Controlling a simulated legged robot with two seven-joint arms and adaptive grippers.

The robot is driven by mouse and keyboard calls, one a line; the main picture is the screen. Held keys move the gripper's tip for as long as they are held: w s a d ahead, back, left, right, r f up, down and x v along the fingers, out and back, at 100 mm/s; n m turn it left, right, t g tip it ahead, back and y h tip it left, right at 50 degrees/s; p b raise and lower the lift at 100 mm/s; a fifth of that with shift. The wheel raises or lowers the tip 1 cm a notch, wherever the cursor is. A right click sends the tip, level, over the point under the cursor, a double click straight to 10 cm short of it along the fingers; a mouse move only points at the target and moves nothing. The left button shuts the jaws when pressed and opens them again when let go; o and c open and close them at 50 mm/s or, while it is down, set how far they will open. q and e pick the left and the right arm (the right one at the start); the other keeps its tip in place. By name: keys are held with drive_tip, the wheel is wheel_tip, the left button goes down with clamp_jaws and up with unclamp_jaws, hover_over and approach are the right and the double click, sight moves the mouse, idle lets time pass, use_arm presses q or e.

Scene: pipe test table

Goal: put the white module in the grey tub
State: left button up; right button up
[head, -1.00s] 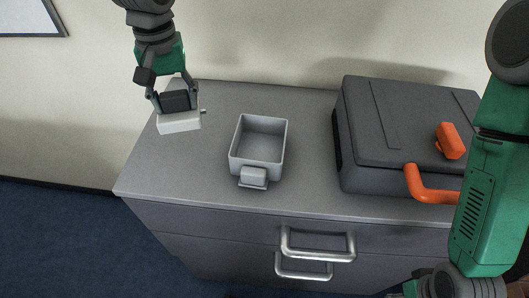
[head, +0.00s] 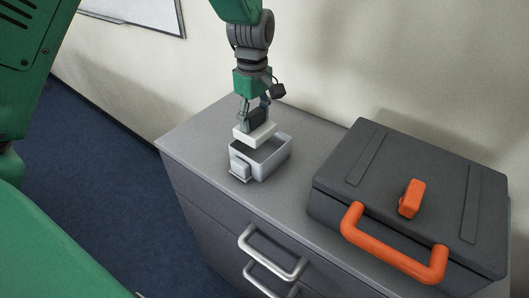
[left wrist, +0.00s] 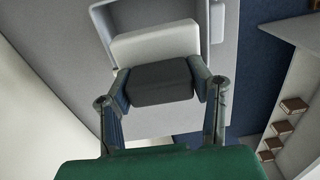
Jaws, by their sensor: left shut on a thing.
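The white module (head: 255,134) is a pale block held in my left gripper (head: 256,116), with a dark block between the fingers against it. The grey tub (head: 272,163) is a small open box on the cabinet top. In the head view the module hangs above the tub's back left part and hides some of its opening; whether it touches the rim is unclear. In the left wrist view my left gripper (left wrist: 160,85) is shut, with the white module (left wrist: 155,44) beyond the dark block, overlapping the tub (left wrist: 103,22). My right gripper is out of view.
A dark case (head: 440,185) with an orange handle (head: 395,252) and orange latch stands right of the tub on the grey cabinet top (head: 200,130). Drawer handles (head: 272,252) stick out in front. The cabinet top left of the tub is clear.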

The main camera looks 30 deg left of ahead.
sight(262, 128)
use_arm(q)
drive_tip(key=f, duration=0.1)
drive_tip(key=d+f, duration=0.1)
drive_tip(key=f, duration=0.1)
drive_tip(key=shift+w, duration=0.1)
drive_tip(key=shift+d+f, duration=0.45)
drive_tip(key=shift+d, duration=0.1)
drive_tip(key=f, duration=0.3)
drive_tip(key=shift+d, duration=0.2)
drive_tip(key=shift+a+f, duration=0.2)
drive_tip(key=shift+a, duration=0.25)
drive_tip(key=o, duration=1.4)
drive_tip(key=shift+a, duration=0.3)
drive_tip(key=shift+d+r, duration=0.15)
drive_tip(key=shift+d, duration=0.2)
drive_tip(key=shift+d+r, duration=0.2)
drive_tip(key=shift+r, duration=0.1)
drive_tip(key=r, duration=1)
drive_tip(key=shift+a+r, duration=0.4)
drive_tip(key=shift+d+r, duration=0.1)
drive_tip(key=shift+r, duration=0.1)
drive_tip(key=shift+d+r, duration=0.1)
drive_tip(key=shift+d, duration=0.2)
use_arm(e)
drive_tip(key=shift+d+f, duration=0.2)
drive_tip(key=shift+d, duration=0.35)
